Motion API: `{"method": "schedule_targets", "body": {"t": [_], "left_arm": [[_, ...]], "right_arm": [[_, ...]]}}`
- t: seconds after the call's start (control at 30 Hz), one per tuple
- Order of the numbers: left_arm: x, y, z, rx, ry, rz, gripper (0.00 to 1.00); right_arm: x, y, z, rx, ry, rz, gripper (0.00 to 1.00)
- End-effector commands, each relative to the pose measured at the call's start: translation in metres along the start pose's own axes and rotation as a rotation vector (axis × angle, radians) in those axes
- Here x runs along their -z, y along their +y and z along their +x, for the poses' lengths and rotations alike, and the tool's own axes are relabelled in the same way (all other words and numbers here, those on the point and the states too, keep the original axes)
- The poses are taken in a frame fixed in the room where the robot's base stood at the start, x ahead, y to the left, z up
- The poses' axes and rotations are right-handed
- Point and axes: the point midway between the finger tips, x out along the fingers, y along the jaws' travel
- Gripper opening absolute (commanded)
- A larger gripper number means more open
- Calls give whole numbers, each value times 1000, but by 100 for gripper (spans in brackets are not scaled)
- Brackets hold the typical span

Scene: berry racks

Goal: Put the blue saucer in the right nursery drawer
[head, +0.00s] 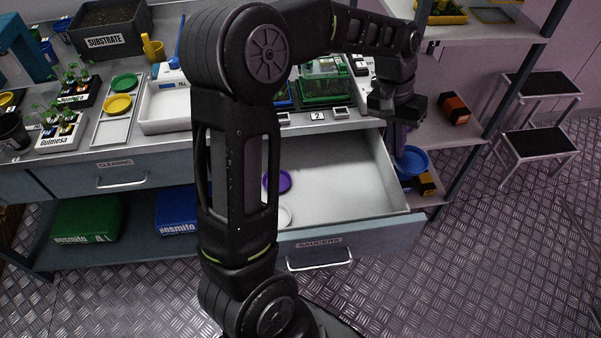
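The blue saucer (413,161) shows at the right, just beyond the right side of the open drawer in the picture. My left gripper (401,146) points down with its fingertips at the saucer's left edge and appears shut on it. The fingers are small and partly dark. The drawer labelled SAUCERS (390,233) is pulled open. A purple saucer (284,181) and a white saucer (285,217) lie in it, both partly hidden by my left arm. My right gripper is out of view.
A shut drawer labelled CLEANING (135,173) is at the left. The bench above holds trays, seedling racks and green and yellow saucers. A shelf unit (455,135) with orange and yellow items stands at the right. The drawer's middle and right are bare.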

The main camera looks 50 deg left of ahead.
Motion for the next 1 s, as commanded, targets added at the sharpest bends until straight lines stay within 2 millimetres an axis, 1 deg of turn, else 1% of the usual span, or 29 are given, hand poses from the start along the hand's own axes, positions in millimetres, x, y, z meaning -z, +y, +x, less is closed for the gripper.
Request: {"method": "schedule_targets", "body": {"t": [0.03, 0.07, 0.1, 0.2, 0.3, 0.43, 0.77, 0.87, 1.0], "left_arm": [[-9, -26, 14, 1, 14, -61, 0], [-14, -40, 19, 1, 23, -97, 0], [-22, -57, 24, 1, 35, -147, 0], [-43, -94, 37, -4, 64, -262, 0], [-60, -119, 46, -11, 86, -350, 0], [-71, -132, 49, -15, 100, -401, 0], [-71, -132, 50, -15, 99, -403, 0], [-72, -135, 59, -15, 97, -404, 0], [-72, -141, 84, -15, 95, -404, 0]], "right_arm": [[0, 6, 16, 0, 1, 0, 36], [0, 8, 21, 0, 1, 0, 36], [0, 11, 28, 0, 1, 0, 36], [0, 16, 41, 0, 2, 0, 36], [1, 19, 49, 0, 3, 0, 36], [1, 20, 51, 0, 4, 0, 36], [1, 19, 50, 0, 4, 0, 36], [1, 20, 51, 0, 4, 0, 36], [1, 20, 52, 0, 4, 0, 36]]}}
